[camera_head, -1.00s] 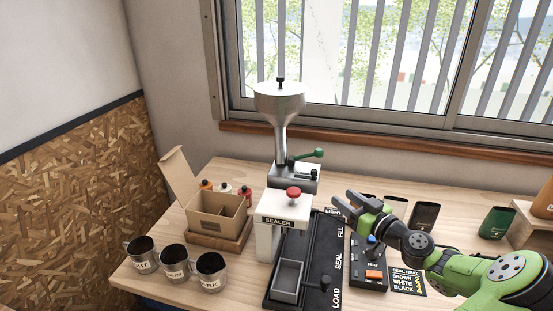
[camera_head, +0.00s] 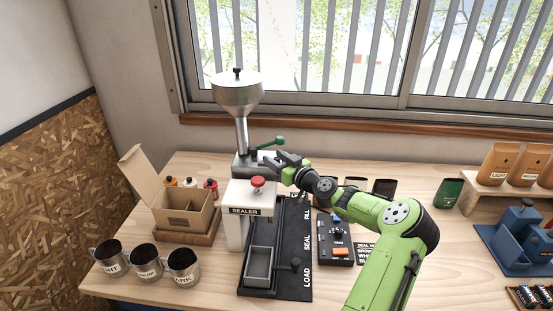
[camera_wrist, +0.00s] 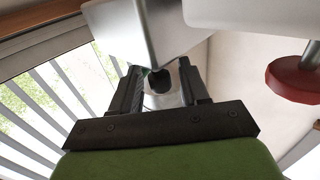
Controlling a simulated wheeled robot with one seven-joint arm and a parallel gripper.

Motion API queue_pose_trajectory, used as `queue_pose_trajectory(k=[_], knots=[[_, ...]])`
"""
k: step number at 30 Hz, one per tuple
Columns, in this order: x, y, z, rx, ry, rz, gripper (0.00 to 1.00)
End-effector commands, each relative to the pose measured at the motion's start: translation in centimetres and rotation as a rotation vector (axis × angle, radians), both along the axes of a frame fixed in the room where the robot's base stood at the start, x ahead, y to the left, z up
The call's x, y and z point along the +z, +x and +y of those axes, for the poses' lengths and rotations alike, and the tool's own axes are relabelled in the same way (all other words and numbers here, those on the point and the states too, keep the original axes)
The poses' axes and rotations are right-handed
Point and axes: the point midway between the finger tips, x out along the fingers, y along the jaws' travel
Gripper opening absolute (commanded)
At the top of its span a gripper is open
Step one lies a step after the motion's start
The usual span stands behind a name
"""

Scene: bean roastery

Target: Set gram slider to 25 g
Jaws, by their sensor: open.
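The dispenser has a metal hopper (camera_head: 237,92), a grey base (camera_head: 243,160) and a green lever (camera_head: 268,142). I cannot pick out a gram slider or its scale in either view. My gripper (camera_head: 281,161) is at the right side of the dispenser base, just below the green lever, and hides part of that area. In the wrist view my gripper (camera_wrist: 160,84) is open, its two dark fingers apart. A pale piece with a dark round opening (camera_wrist: 160,80) shows between or behind them. A grey metal body (camera_wrist: 135,30) is close above.
The sealer (camera_head: 238,212) with a red knob stands in front of the dispenser. A black track (camera_head: 292,250) with a grey tray runs beside it. A heat box (camera_head: 336,240) with an orange switch is to the right. An open carton (camera_head: 185,210) and cups (camera_head: 145,262) are left.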

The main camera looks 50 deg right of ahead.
Motion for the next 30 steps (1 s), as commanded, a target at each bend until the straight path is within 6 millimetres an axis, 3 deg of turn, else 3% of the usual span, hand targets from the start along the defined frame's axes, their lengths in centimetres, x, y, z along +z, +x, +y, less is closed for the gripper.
queue_pose_trajectory(k=[4,13,22,30], knots=[[0.0,0.0,0.0,0.000,0.000,0.000,0.45],[0.0,0.0,0.0,0.000,-0.001,-0.001,0.00],[0.2,0.1,0.1,0.001,-0.004,-0.006,0.00],[0.3,2.2,1.8,0.002,-0.007,-0.011,0.00]])
